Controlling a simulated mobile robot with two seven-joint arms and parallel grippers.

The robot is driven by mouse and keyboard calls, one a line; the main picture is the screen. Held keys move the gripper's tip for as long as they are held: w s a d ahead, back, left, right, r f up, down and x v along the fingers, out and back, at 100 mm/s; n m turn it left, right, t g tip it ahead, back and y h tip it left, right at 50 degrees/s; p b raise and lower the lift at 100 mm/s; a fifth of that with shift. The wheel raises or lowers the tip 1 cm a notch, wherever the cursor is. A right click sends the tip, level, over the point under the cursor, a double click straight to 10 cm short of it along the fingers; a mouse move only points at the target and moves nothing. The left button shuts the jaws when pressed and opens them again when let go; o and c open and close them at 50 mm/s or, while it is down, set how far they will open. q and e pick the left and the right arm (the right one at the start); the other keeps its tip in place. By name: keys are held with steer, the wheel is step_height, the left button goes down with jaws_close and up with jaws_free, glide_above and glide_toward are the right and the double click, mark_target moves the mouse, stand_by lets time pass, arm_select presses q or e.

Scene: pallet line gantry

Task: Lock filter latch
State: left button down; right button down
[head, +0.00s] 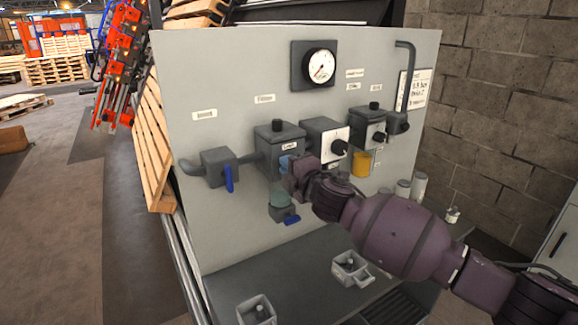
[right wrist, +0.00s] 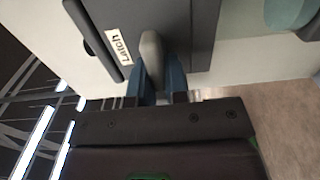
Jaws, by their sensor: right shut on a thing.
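The filter (head: 278,140) is a dark grey box on the upright panel, with a teal bowl (head: 279,196) below it. My right gripper (head: 287,163) is at the lower front of the filter and hides part of it. In the right wrist view its blue fingers (right wrist: 160,80) are shut on the latch (right wrist: 151,46), a rounded grey lever beside a label reading "Latch" (right wrist: 118,46). How far the latch is turned cannot be told. My left gripper is not in view.
A blue-handled valve (head: 217,167) is left of the filter. A regulator (head: 324,138), a unit with a yellow bowl (head: 361,164) and a bent pipe (head: 409,75) are to the right. A gauge (head: 318,66) is above. Small grey holders (head: 349,268) stand on the shelf below.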

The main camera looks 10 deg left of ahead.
steer(key=shift+f, duration=0.1)
steer(key=c, duration=1.1)
jaws_free()
steer(key=b+v, duration=0.1)
steer(key=v, duration=1)
steer(key=shift+a, duration=0.1)
